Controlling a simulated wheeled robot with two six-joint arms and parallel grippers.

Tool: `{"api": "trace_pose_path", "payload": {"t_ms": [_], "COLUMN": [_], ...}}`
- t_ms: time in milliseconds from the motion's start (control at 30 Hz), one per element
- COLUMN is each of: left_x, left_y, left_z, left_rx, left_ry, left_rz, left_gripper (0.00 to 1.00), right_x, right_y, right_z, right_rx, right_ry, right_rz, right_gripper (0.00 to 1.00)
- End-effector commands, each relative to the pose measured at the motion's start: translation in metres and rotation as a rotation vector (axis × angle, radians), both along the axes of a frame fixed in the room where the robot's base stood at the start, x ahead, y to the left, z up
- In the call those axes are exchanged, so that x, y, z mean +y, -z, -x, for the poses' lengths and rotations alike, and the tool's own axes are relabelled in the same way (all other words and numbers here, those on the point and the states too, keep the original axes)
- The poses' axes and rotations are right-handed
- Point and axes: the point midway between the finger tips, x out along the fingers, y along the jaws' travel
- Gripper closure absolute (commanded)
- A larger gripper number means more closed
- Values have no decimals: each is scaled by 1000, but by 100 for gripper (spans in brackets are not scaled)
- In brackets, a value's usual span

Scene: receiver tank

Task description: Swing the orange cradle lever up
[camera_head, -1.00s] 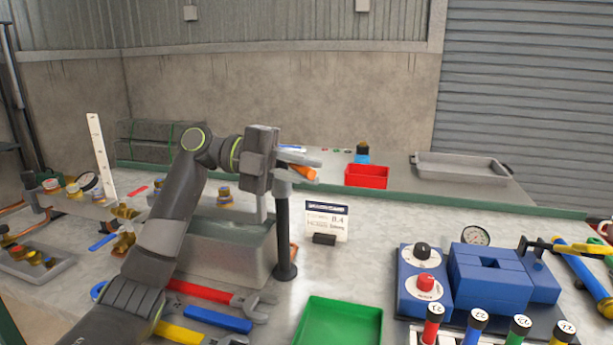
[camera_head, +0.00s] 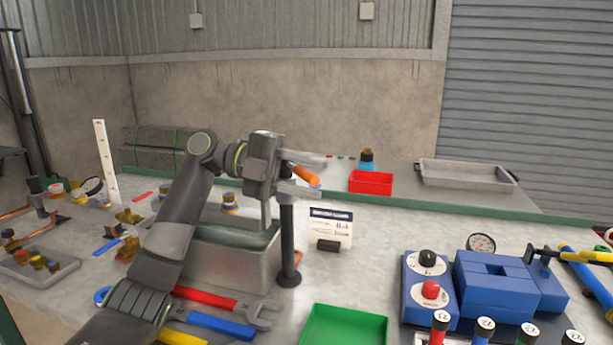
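The orange cradle lever (camera_head: 304,175) shows as a short orange bar by a dark upright post (camera_head: 288,240), next to a grey metal tank (camera_head: 225,262). It tilts slightly down to the right. My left gripper (camera_head: 312,174) reaches in from the left at the lever's height. Its two grey fingers are spread, one above the lever and one below it, with visible gaps. The gripper body hides the lever's left end, its pivot and most of the cradle. My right gripper is not in view.
A small sign (camera_head: 330,228) stands right of the post. A red bin (camera_head: 371,182) and grey tray (camera_head: 466,173) are behind. A green tray (camera_head: 345,328) and blue block (camera_head: 505,283) are at front right. Wrenches (camera_head: 215,300) lie below my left arm.

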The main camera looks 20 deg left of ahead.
Motion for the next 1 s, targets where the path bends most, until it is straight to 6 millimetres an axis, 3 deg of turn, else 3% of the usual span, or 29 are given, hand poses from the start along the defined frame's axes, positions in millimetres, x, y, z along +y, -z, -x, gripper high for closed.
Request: {"api": "trace_pose_path", "payload": {"t_ms": [267,733,1000], "left_x": [12,121,161], "left_y": [-1,-17,-23], "left_z": [-1,1,2], "left_rx": [2,1,1], "left_ry": [-4,-6,-2], "left_rz": [-3,0,1], "left_gripper": [62,62,62], "right_x": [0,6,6], "right_y": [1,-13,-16], "right_z": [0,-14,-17], "right_rx": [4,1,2], "right_ry": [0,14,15], "right_rz": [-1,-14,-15], "right_gripper": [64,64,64]}}
